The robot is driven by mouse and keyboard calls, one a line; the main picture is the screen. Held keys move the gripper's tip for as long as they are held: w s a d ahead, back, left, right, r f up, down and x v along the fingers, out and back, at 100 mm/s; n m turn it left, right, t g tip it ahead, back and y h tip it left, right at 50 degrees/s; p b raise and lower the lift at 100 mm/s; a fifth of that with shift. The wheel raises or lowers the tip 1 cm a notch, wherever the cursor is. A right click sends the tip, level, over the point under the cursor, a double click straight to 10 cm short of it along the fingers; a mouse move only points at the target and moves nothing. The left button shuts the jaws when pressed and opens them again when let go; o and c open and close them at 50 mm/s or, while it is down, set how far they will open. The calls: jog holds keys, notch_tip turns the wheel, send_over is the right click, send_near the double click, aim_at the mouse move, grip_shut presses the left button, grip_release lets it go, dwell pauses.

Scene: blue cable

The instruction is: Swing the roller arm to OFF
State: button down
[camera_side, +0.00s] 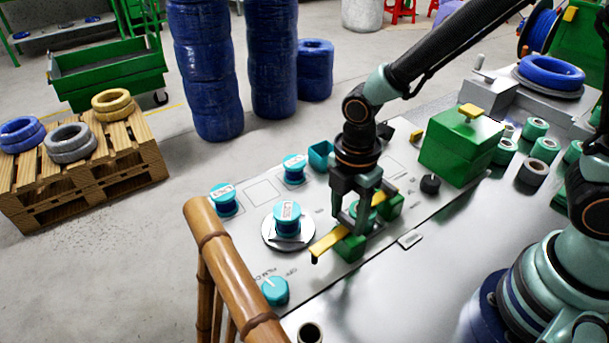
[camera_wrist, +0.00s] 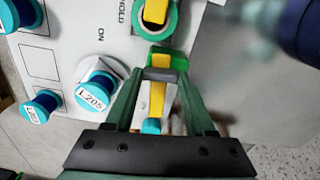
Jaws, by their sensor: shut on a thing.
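The roller arm (camera_side: 327,243) is a yellow bar over the grey panel, reaching toward the front left with a dark tip at its outer end. In the wrist view the yellow bar (camera_wrist: 157,98) runs lengthwise between my fingers, with a teal end (camera_wrist: 151,126) nearest the camera. My gripper (camera_side: 352,226) points down with its fingers shut on the roller arm, and its tips (camera_wrist: 158,75) hide part of it. Green blocks (camera_side: 349,249) sit by the bar. The arm's OFF mark cannot be made out for certain; HOLD and ON print shows in the wrist view.
A spool marked L205 (camera_side: 287,213) stands on a round plate left of the bar. Other blue spools (camera_side: 223,200) stand farther left. A teal knob (camera_side: 275,291) is at the panel's front left, near a bamboo rail (camera_side: 232,272). A green box (camera_side: 460,146) stands right of my gripper.

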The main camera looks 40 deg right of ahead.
jog(key=shift+c, duration=1.2)
grip_release()
jog(key=shift+r, duration=0.15)
notch_tip(320, 180, up, 12)
jog(key=s+d+r+m+t, duration=0.1)
jog(key=d+r+m+t, duration=0.1)
jog(key=d+m, duration=0.5)
jog(key=s+d+r+m+t, duration=0.1)
jog(key=d+r+m+t, duration=0.2)
jog(key=d+m, duration=0.4)
jog(key=m, duration=0.5)
jog(key=shift+d+r+t, duration=0.15)
jog(key=shift+r+t, duration=0.1)
jog(key=shift+t, duration=0.05)
